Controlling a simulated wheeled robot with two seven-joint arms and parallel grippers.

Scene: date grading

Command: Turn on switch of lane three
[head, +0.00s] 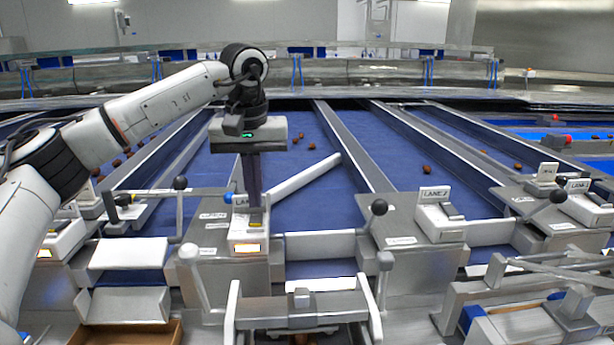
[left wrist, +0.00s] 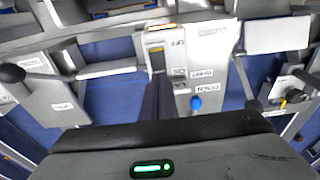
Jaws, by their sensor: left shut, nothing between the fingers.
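My left gripper (head: 254,206) is shut and empty, pointing straight down over a white switch box (head: 238,231) on a grey lane console. Its fingertips are at or just above the box top; contact cannot be told. A lit orange window (head: 246,248) shows on the box front. The fingers partly cover the box's upright label plate, so its lane number is unreadable. In the left wrist view the shut fingers (left wrist: 158,78) reach the white switch panel (left wrist: 185,50), near a dark slot. My right gripper is not in view.
A switch box marked LANE 2 (head: 437,222) stands to the right. Black-knobbed levers (head: 378,208) and a blue knob (head: 228,198) stand close by. A pale diverter bar (head: 302,178) crosses the blue belt (head: 325,215). Several dates lie on the belts.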

